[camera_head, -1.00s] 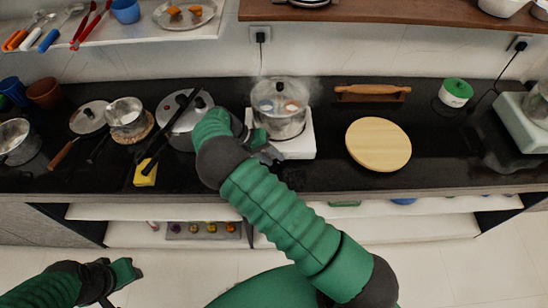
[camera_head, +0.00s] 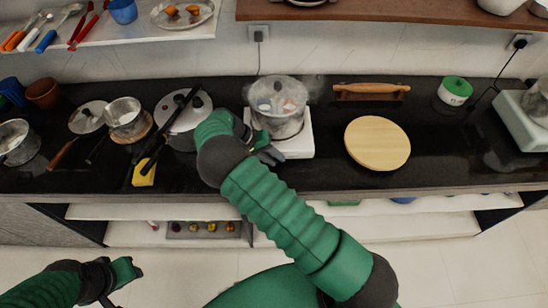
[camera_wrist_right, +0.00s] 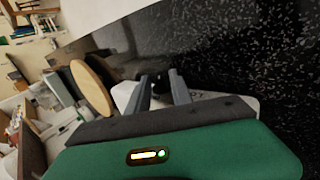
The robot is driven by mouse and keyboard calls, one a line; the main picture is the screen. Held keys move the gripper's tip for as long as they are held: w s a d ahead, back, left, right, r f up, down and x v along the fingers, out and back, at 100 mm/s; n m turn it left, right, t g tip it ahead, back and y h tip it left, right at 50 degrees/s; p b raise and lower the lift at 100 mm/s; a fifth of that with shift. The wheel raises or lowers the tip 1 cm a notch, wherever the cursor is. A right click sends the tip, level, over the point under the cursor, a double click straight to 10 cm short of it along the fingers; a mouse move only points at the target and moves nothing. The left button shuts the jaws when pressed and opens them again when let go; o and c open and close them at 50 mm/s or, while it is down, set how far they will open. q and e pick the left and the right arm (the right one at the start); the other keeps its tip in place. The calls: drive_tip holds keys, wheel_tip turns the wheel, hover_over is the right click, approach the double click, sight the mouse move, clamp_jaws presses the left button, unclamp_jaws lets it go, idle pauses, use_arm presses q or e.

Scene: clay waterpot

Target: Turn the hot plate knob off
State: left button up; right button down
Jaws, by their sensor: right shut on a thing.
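The white hot plate (camera_head: 297,146) stands on the black counter with a lidded glass pot (camera_head: 279,122) on it, and steam rises around the pot. My right gripper (camera_head: 268,154) is at the hot plate's front left edge. In the right wrist view, the fingers of my right gripper (camera_wrist_right: 161,88) reach over the light hot plate (camera_wrist_right: 205,96) and are shut on a small dark knob (camera_wrist_right: 160,80), mostly hidden between them. The knob's setting cannot be read. My left gripper (camera_head: 122,284) is open and empty, low at the left, away from the counter.
A round wooden board (camera_head: 377,143) and a rolling pin (camera_head: 371,92) lie right of the hot plate. A wall socket (camera_head: 258,35) is behind. The counter's front middle is clear.

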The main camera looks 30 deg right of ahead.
idle(0.5)
drive_tip(key=shift+d+r+t+y+p, duration=0.1)
drive_tip(key=shift+r+t+y+p, duration=0.2)
drive_tip(key=shift+t+y+p, duration=0.45)
drive_tip(key=shift+s+d+t+y+p, duration=0.2)
drive_tip(key=shift+t+y+p, duration=0.3)
drive_tip(key=shift+y, duration=0.45)
drive_tip(key=shift+s+d+t+y, duration=0.1)
drive_tip(key=shift+d+t+y, duration=0.1)
drive_tip(key=shift+t+y, duration=0.35)
drive_tip(key=shift+d+t+y, duration=0.15)
drive_tip(key=shift+t+y, duration=0.05)
drive_tip(key=shift+y, duration=0.55)
drive_tip(key=c, duration=1.5)
unclamp_jaws()
